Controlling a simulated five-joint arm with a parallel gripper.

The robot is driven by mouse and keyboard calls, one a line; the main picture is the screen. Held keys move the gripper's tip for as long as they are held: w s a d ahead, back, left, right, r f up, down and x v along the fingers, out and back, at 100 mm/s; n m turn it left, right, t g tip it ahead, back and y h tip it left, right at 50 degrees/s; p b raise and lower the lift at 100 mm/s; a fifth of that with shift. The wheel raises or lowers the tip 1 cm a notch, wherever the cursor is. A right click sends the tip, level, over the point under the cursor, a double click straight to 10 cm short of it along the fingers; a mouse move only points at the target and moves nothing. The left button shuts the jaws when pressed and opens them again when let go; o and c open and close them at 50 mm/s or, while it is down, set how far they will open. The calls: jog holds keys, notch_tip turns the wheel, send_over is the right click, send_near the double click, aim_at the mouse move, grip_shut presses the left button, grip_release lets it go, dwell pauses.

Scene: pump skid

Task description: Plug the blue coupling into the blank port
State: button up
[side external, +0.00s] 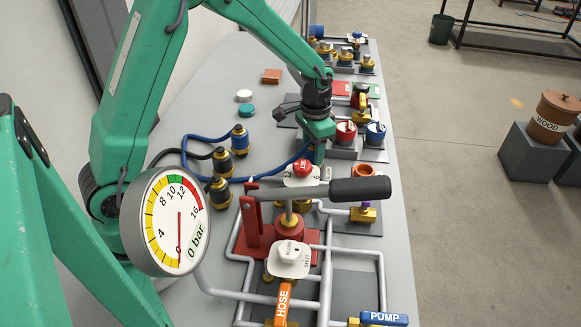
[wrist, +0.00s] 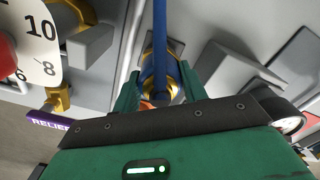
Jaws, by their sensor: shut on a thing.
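My gripper (side external: 318,152) points down over the pipework in the side view, behind the red-knobbed valve. In the wrist view its two green fingers (wrist: 160,92) are closed on either side of the blue coupling (wrist: 176,80), a gold and blue fitting. The blue hose (wrist: 160,35) runs from the coupling toward the top of that view. In the side view the blue hose (side external: 265,176) leads to my gripper, but the coupling itself is hidden or too small to make out. I cannot tell which fitting is the blank port; no empty socket shows clearly.
Several gold and black couplings (side external: 218,190) stand left of the gripper. Red and blue knobs (side external: 376,128) stand right. Open grey bench (side external: 205,105) lies left.

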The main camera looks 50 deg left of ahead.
jog(key=shift+f, duration=0.1)
jog(key=o, duration=1.2)
notch_tip(320, 180, up, 7)
jog(key=shift+r, duration=0.45)
